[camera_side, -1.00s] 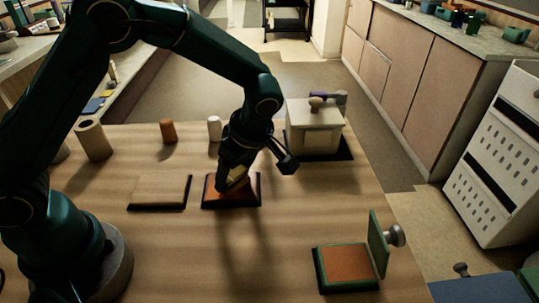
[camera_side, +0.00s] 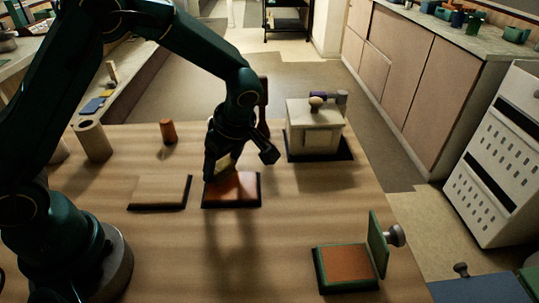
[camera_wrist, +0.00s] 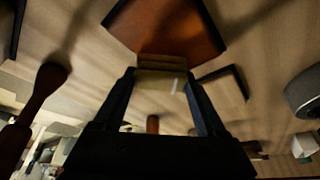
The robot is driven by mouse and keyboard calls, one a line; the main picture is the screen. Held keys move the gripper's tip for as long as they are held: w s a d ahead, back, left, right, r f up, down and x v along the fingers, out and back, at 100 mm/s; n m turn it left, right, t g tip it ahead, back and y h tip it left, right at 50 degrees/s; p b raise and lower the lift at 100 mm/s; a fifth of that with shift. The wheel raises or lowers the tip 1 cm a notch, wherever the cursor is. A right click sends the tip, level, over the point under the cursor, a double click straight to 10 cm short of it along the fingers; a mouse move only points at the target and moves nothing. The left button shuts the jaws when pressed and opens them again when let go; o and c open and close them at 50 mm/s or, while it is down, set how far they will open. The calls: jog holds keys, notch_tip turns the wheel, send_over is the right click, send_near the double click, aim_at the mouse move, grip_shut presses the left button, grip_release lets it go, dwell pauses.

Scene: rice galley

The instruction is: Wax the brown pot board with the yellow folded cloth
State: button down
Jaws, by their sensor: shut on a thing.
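My gripper (camera_side: 222,172) points down at the back left part of the brown pot board (camera_side: 238,190). It is shut on the yellow folded cloth (camera_side: 222,161), which is partly hidden by the fingers in the side view. In the wrist view the cloth (camera_wrist: 161,82) sits between the two fingers of my gripper (camera_wrist: 163,85), by the near edge of the brown board (camera_wrist: 170,28). I cannot tell whether the cloth touches the board. The board is a dark-edged, reddish-brown slab lying flat on the table, with a glossy face.
A paler board (camera_side: 160,191) lies just left. A paper-like roll (camera_side: 93,140) and an orange-brown cylinder (camera_side: 168,131) stand behind it. A pale box (camera_side: 315,128) with knobs stands back right. A green-edged box (camera_side: 347,266) with raised lid is front right. The front middle is clear.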

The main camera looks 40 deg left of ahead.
aim_at(243, 191)
jog(key=shift+a, duration=0.6)
jog(key=shift+f, duration=0.1)
jog(key=shift+d, duration=2.15)
jog(key=shift+d+f, duration=0.1)
jog(key=shift+d, duration=2)
jog(key=shift+r, duration=0.9)
jog(key=shift+r, duration=0.1)
